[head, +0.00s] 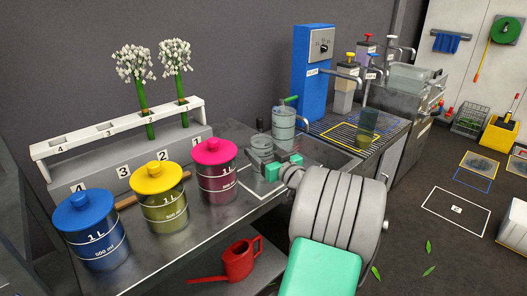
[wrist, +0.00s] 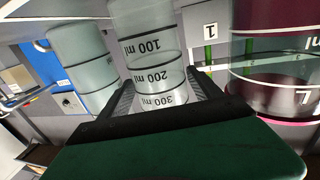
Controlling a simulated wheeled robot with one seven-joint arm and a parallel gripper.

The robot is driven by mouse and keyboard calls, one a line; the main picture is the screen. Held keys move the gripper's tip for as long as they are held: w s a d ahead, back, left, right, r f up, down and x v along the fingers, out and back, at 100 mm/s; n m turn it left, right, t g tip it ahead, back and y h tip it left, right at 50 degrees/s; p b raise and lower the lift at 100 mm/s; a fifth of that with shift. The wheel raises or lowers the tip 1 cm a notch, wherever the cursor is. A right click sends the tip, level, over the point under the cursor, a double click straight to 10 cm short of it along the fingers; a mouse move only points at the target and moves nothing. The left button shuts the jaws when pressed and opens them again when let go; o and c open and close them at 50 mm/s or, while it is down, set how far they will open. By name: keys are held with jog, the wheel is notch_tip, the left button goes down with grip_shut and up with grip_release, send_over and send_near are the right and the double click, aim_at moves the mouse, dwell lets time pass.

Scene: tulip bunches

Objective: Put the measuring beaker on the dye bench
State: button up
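The measuring beaker, clear with ml marks, stands between my gripper's fingers in the wrist view (wrist: 157,75), which looks upside down. In the head view the beaker (head: 261,147) is at the right end of the grey bench (head: 160,262) with the coloured jars, seemingly the dye bench. My gripper (head: 283,167) has green finger parts and reaches it from the right. In the wrist view the dark fingers (wrist: 160,90) flank the beaker with no clear gap. I cannot tell whether its base touches the bench.
Blue (head: 91,235), yellow (head: 160,203) and magenta (head: 215,172) jars stand left of my gripper. A grey cylinder with a green handle (head: 284,122) stands close behind the beaker. A numbered rack (head: 120,167) holds white tulips. A blue dispenser (head: 311,75) stands right.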

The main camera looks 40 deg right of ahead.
jog(key=shift+o, duration=0.7)
jog(key=shift+r+p, duration=0.35)
jog(key=shift+p, duration=0.05)
jog(key=s+a, duration=0.2)
jog(key=s, duration=0.9)
jog(key=shift+s+f, duration=0.15)
jog(key=shift+s, duration=0.25)
